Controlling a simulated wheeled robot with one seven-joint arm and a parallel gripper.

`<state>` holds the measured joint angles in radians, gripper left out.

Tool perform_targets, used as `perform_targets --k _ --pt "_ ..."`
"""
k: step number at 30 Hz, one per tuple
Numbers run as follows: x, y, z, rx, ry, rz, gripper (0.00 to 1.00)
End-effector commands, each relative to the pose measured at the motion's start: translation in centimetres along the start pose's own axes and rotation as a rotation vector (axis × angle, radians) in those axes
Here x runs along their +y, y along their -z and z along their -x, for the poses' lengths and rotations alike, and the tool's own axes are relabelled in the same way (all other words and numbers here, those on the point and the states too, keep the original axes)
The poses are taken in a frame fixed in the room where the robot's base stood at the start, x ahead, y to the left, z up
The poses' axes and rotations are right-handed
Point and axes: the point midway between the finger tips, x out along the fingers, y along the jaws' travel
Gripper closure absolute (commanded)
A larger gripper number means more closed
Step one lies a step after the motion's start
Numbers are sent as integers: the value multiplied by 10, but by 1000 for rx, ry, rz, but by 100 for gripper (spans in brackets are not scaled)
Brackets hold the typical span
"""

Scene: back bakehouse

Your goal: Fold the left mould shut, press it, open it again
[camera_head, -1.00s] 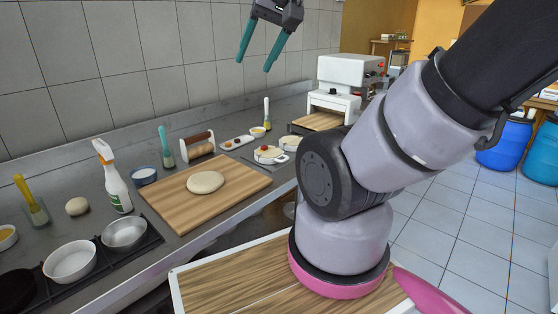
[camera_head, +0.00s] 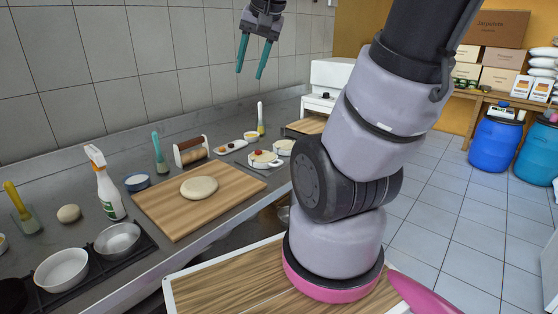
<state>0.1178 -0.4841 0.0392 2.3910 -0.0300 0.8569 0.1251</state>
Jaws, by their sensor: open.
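Two pale round moulds sit side by side on the counter. The left mould (camera_head: 264,159) seems to lie open, with pale dough and a small reddish filling on it. The right mould (camera_head: 285,147) is partly hidden behind my arm. My gripper (camera_head: 250,72) hangs high above the counter in front of the tiled wall. Its two teal fingers are apart, point down and hold nothing. It is clear of the moulds, which appear well below it.
A wooden board (camera_head: 232,201) with a flat dough round (camera_head: 199,187) lies left of the moulds. A small tray (camera_head: 229,147), a brush in a holder (camera_head: 261,121) and a rolling pin in a stand (camera_head: 190,151) stand close by. A white machine (camera_head: 328,80) is behind.

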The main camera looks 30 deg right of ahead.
Motion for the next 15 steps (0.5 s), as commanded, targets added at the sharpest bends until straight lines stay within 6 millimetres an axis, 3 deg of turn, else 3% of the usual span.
perform_targets --k 6,15 --pt "24 63 -73 -65 -120 -174 55" --pt "90 121 -191 -153 -235 -416 55"
